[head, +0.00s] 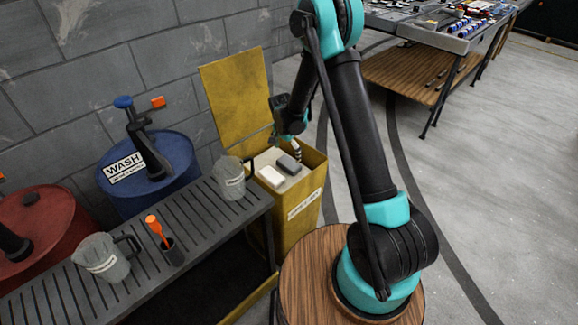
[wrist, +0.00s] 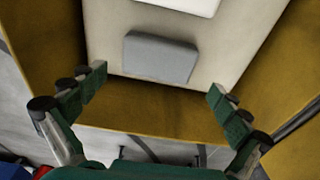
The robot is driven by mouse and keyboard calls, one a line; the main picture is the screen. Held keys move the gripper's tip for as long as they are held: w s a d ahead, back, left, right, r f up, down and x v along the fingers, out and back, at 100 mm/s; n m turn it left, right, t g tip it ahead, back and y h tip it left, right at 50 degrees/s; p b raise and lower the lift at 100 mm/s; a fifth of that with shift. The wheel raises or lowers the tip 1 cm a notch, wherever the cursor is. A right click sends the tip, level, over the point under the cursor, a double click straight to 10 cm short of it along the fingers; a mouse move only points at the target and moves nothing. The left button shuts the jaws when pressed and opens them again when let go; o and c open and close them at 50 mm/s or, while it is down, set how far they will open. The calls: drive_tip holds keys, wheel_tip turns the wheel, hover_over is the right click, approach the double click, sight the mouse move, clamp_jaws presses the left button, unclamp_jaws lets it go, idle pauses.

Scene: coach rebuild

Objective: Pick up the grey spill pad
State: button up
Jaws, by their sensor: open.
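The grey spill pad (head: 289,164) lies flat on a pale surface (head: 262,158) inside the open yellow bin (head: 304,201). It also shows in the wrist view (wrist: 160,57), at upper middle. A white pad (head: 271,176) lies beside it; part of the white pad shows at the top edge of the wrist view (wrist: 185,5). My gripper (head: 297,150) is over the bin. In the wrist view my gripper (wrist: 158,82) is open and empty, its fingers on either side of the grey pad's near edge, with clear gaps to the pad.
The bin's raised yellow lid (head: 237,98) stands at its back. A blue WASH drum (head: 150,190) is behind the bench. Open floor lies at the right.

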sight(289, 162)
drive_tip(key=shift+w+d+f, duration=0.1)
drive_tip(key=shift+d+f, duration=0.1)
drive_tip(key=shift+f, duration=1.2)
drive_tip(key=shift+w+d+f, duration=0.1)
drive_tip(key=shift+d+f, duration=0.05)
drive_tip(key=shift+f, duration=1.2)
drive_tip(key=c, duration=0.7)
drive_tip(key=shift+c, duration=0.2)
wheel_tip(289, 162, up, 20)
